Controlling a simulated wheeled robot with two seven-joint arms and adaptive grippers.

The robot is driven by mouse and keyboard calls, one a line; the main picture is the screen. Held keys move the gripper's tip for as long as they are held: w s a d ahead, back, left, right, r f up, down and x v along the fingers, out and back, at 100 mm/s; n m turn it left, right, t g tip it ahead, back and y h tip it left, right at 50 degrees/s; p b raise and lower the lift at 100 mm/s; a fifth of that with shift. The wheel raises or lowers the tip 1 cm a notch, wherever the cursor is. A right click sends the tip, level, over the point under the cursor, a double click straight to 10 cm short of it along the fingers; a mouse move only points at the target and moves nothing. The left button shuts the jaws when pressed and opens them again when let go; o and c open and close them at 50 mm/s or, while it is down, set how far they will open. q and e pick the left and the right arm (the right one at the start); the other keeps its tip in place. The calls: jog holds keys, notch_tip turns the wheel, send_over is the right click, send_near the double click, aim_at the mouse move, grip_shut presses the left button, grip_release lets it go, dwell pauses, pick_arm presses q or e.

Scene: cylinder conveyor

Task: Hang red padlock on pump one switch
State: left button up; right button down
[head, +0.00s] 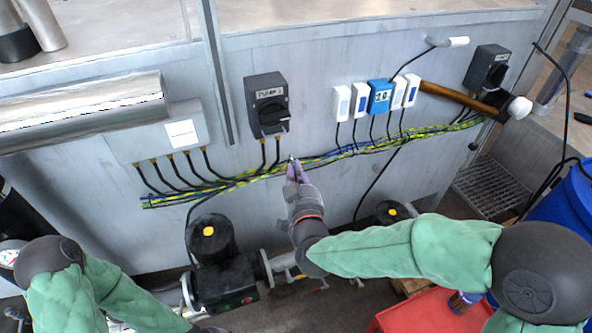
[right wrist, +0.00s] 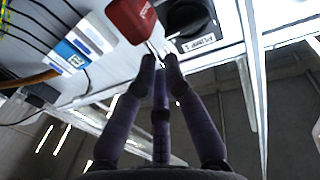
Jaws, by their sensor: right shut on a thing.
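The pump one switch (head: 268,105) is a dark grey box with a black rotary knob and a "PUMP 1" label, on the grey wall panel. Its knob and label also show at the top of the right wrist view (right wrist: 190,18). My right gripper (head: 295,170) is just below and right of the switch. In the right wrist view its fingertips (right wrist: 160,62) are closed on the thin metal shackle of the red padlock (right wrist: 131,18), whose body lies beside the knob, apart from it in the picture. The padlock is hidden in the head view. My left gripper is out of view.
Yellow-green and black cables (head: 330,155) run below the switch. A blue meter (head: 380,96) sits among white boxes to the right. A second switch (head: 488,68) and a wooden-handled hammer (head: 445,94) are farther right. A pump (head: 215,260) stands below.

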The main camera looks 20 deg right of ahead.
jog(key=shift+w+a+b, duration=0.1)
jog(key=shift+w+b, duration=0.6)
jog(key=shift+w, duration=1.65)
jog(key=shift+w+b, duration=0.5)
jog(key=shift+w, duration=2.1)
jog(key=shift+w+a+b, duration=0.15)
jog(key=shift+w+b, duration=0.15)
jog(key=shift+w, duration=1.65)
jog(key=shift+f+b, duration=1.3)
jog(key=shift+f, duration=0.1)
jog(key=c, duration=1.3)
grip_release()
